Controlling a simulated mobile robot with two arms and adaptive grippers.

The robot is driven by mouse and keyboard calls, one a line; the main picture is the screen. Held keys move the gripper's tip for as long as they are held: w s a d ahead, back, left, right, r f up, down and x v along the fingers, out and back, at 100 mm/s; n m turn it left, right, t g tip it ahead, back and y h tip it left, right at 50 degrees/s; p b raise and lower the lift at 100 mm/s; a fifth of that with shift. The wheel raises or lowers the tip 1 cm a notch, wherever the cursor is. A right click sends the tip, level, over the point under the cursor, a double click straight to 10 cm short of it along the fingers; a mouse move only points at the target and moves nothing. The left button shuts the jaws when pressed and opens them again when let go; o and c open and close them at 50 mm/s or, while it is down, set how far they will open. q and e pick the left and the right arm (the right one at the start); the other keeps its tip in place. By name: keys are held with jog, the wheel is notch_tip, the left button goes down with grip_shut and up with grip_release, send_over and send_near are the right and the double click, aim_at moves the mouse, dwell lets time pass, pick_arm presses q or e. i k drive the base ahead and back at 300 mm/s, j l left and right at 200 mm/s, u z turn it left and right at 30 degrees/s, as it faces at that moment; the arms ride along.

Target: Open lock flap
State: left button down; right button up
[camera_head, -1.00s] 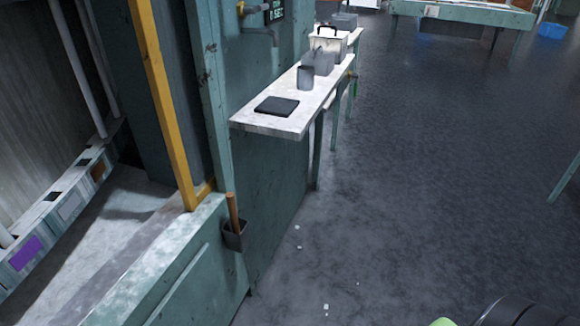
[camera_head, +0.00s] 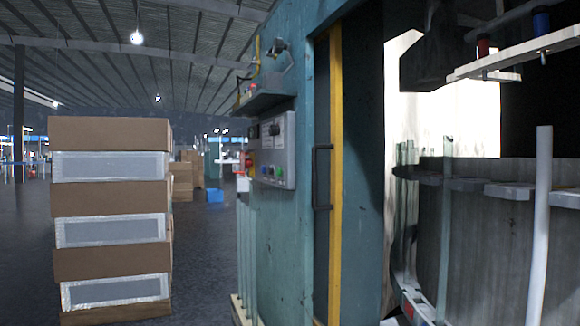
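I cannot pick out a lock flap for sure in the head view. A teal machine housing (camera_head: 278,225) stands in the middle, with a yellow upright bar (camera_head: 336,170) beside its opening. A dark vertical handle (camera_head: 317,178) is on a narrow dark panel just left of the yellow bar. A grey control box (camera_head: 277,150) with coloured buttons is fixed to the housing's left side. The machine's interior lies open to view on the right. Neither of my grippers is in view.
A tall stack of brown and grey boxes (camera_head: 112,155) stands at the left. Clear tubes (camera_head: 246,255) stand upright by the housing's left side. A white upright tube (camera_head: 540,225) is inside the machine at the right. The dark floor (camera_head: 205,265) between boxes and machine is clear.

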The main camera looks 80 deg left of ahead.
aim_at(242, 154)
jog(key=u, duration=3.05)
